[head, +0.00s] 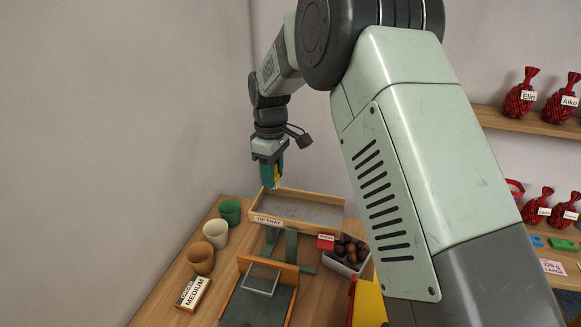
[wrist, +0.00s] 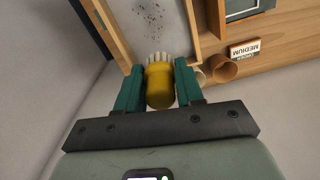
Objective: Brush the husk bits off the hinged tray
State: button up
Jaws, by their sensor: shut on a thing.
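The hinged tray (head: 265,220), labelled "TIP TRAY", is a shallow wooden-rimmed tray on green supports in the head view. Its grey floor shows in the wrist view with dark husk bits (wrist: 152,20) scattered on it. My gripper (head: 271,180) is at the tray's back left end in the head view. In the wrist view my gripper (wrist: 160,88) is shut on a brush with a yellow handle (wrist: 160,86) and pale bristles (wrist: 160,58). The bristles point toward the tray floor near one rim; I cannot tell whether they touch it.
Green (head: 230,211), cream (head: 216,234) and brown (head: 201,258) cups stand left of the tray, with a "MEDIUM" box (head: 193,292) nearer. A bin of chestnuts (head: 347,254) is right of the tray. A green-floored wooden tray (head: 256,306) is in front. Red net bags (head: 519,101) sit on right shelves.

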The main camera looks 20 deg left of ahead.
jog(key=shift+f, duration=3.6)
jog(key=shift+d+f, duration=0.25)
jog(key=shift+d, duration=3.5)
jog(key=shift+a, duration=3.8)
jog(key=shift+d+r, duration=0.1)
jog(key=shift+r, duration=3.9)
jog(key=shift+f, duration=0.1)
